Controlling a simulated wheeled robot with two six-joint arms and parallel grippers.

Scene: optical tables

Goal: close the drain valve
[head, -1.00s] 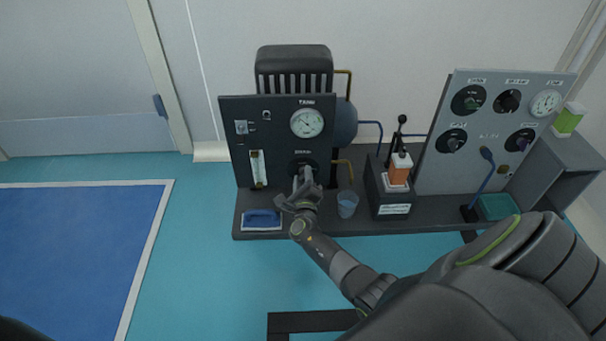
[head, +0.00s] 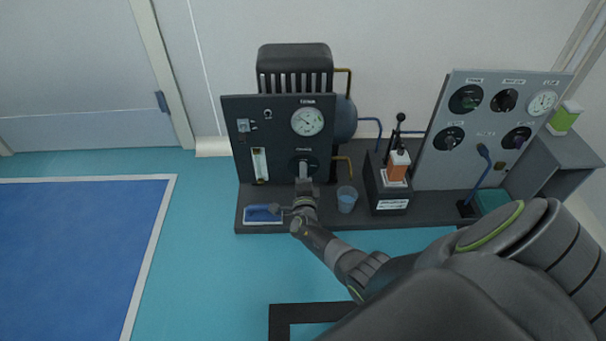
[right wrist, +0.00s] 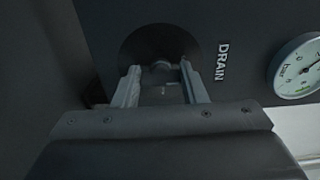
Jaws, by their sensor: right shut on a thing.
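The drain valve (head: 296,162) is a round dark disc with a handle, low on the black panel (head: 237,150) in the head view, under a white label. In the right wrist view its disc (right wrist: 135,45) is next to the word DRAIN. My right gripper (head: 304,178) reaches up to it from below and in front. In the right wrist view its two fingers (right wrist: 160,88) stand on either side of the valve's handle (right wrist: 160,68) and are shut on it. The handle is partly hidden by the fingers, and its exact angle is hard to tell. My left gripper is out of view.
A gauge (head: 307,122) sits above the valve. A blue-handled item on a tray (head: 263,214) lies left of my wrist, and a clear cup (head: 347,199) stands right of it. An orange-and-white bottle (head: 398,167) and a grey panel (head: 440,175) are farther right.

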